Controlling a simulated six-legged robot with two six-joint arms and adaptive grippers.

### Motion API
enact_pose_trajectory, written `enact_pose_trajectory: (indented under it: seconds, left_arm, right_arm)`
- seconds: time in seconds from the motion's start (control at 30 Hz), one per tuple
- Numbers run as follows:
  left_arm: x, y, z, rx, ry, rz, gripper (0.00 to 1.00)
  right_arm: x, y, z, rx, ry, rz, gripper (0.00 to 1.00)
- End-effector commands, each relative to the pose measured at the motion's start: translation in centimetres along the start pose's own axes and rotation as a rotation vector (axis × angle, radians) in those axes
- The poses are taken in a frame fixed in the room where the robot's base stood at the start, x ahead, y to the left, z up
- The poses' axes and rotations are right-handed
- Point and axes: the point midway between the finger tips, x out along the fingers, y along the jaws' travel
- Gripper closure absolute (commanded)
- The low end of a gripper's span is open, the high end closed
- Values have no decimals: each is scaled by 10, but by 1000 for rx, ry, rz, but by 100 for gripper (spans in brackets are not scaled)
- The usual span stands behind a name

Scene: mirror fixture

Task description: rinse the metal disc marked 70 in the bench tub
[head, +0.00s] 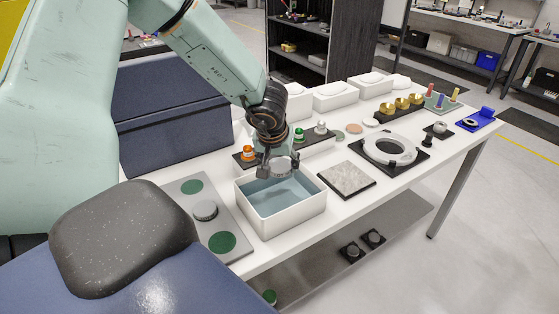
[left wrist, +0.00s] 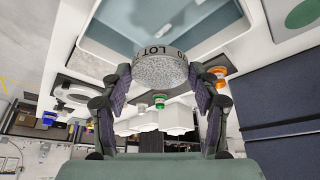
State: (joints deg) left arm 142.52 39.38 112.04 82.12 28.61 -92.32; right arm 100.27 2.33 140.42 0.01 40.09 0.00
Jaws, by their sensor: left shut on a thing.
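My left gripper (head: 279,170) is shut on a grey metal disc (head: 282,164) and holds it over the bench tub (head: 292,222). The white tub has a blue-grey inside. In the left wrist view the disc (left wrist: 160,70) sits between both fingers, its speckled face towards the camera. Lettering on its rim reads partly "LOT"; I cannot read the number for certain. The tub (left wrist: 180,62) lies beyond the disc there. I cannot tell whether the disc touches any liquid. My right gripper is not in view.
Left of the tub, a grey plate (head: 180,188) carries another grey disc (head: 204,210) between green circles. A speckled slab (head: 346,178) and white ring fixture (head: 390,150) stand right.

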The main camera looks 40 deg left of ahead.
Motion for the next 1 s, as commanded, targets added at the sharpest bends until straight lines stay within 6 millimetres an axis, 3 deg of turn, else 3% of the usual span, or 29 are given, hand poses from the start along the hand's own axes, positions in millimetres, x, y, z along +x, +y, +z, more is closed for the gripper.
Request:
enact_pose_trajectory:
  seconds: [0.63, 1.0]
  left_arm:
    - [42, 0, 13, 0, 2, 0, 66]
    - [69, 0, 26, 2, 0, -1, 66]
  right_arm:
    - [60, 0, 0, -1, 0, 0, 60]
    - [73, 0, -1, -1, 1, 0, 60]
